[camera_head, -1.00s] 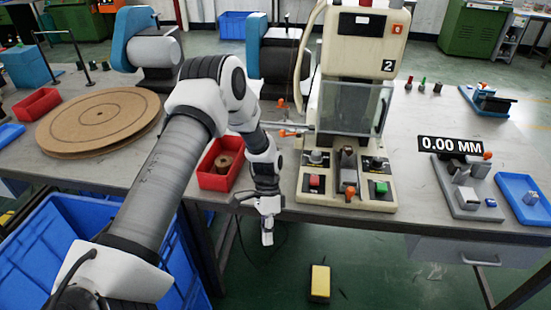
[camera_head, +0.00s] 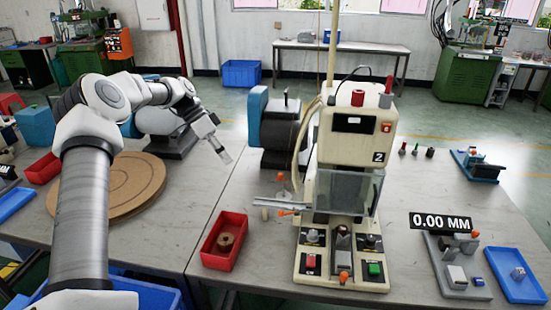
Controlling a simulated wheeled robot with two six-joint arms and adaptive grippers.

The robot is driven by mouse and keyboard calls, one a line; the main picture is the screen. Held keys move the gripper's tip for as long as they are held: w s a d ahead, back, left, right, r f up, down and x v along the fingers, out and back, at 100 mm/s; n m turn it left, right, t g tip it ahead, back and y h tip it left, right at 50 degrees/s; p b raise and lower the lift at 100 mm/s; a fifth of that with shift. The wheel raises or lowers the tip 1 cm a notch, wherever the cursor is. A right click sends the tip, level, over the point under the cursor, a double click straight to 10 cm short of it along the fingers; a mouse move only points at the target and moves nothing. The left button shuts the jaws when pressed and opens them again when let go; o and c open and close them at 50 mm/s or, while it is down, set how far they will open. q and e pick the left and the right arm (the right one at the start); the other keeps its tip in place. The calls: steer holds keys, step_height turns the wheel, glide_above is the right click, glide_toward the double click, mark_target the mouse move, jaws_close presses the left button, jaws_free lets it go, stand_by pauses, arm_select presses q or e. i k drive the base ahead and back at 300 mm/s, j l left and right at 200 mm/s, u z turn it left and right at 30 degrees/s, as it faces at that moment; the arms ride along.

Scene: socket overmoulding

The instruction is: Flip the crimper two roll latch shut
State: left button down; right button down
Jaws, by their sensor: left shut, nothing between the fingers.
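Crimper two (camera_head: 350,140) is the cream machine with a "2" label, a clear guard and a red and a green button. A blue-sided dark roll (camera_head: 283,135) stands behind its left side. A small orange piece (camera_head: 281,178) sits in front of this roll, and an orange-tipped lever (camera_head: 288,212) juts from the crimper's left side. I cannot tell which of these is the roll latch, or its position. My left gripper (camera_head: 224,156) is shut and empty, left of the roll and apart from it, pointing down and right. My right gripper is not in view.
A red bin (camera_head: 240,258) holding a brown spool stands left of the crimper. A gauge fixture (camera_head: 450,265) and a blue tray (camera_head: 505,285) are at right.

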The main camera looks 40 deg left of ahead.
mark_target(280, 174)
steer(key=i+j, duration=0.95)
steer(key=i, duration=0.2)
